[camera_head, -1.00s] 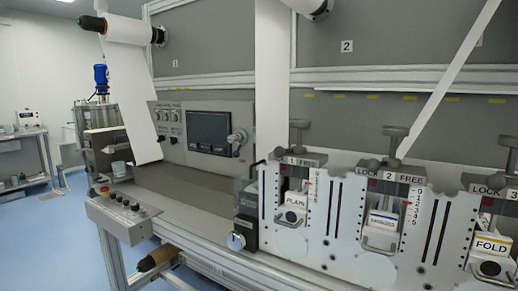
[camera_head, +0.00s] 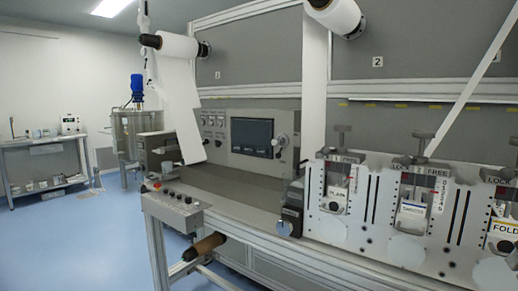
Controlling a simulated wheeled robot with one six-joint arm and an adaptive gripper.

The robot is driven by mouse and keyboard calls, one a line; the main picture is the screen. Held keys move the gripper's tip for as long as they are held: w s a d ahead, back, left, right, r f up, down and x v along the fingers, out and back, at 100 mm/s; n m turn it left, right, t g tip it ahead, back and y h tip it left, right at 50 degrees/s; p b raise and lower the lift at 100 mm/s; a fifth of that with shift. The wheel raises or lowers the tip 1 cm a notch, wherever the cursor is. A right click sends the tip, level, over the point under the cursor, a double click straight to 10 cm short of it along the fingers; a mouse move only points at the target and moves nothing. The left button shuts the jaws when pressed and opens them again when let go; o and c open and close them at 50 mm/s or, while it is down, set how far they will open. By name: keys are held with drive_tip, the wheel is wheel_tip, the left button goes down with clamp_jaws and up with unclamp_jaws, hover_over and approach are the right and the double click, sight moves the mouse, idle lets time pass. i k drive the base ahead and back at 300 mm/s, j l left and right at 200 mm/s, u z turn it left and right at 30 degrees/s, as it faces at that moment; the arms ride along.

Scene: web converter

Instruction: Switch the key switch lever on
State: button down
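A grey control panel (camera_head: 225,152) stands at the back of the machine, with a dark screen (camera_head: 252,137) in it. Several small dials or switches (camera_head: 213,122) sit left of the screen, and a light round knob or handle (camera_head: 280,141) sits at its right edge. A low control box (camera_head: 178,212) at the front left carries several dark knobs (camera_head: 178,196) and a red button (camera_head: 156,187). I cannot tell which of these is the key switch lever, or its position; the details are too small. My gripper is not in view.
Slotted white stations (camera_head: 380,205) with black T-handles fill the right. A brown roller (camera_head: 205,246) juts out below the control box. White web runs from a roll (camera_head: 176,45). Blue floor (camera_head: 80,240) at the left is clear, up to a side table (camera_head: 45,146).

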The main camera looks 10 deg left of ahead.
sight(277, 155)
drive_tip(key=u, duration=0.5)
drive_tip(key=i+j+z, duration=0.25)
drive_tip(key=j, duration=0.4)
drive_tip(key=i+j+z, duration=0.1)
drive_tip(key=i+j, duration=0.15)
drive_tip(key=i+j+z, duration=0.1)
drive_tip(key=j, duration=0.35)
drive_tip(key=i+j+z, duration=0.1)
drive_tip(key=j, duration=0.25)
drive_tip(key=i+j+z, duration=0.15)
drive_tip(key=j, duration=0.25)
drive_tip(key=i+j+z, duration=0.1)
drive_tip(key=j, duration=0.25)
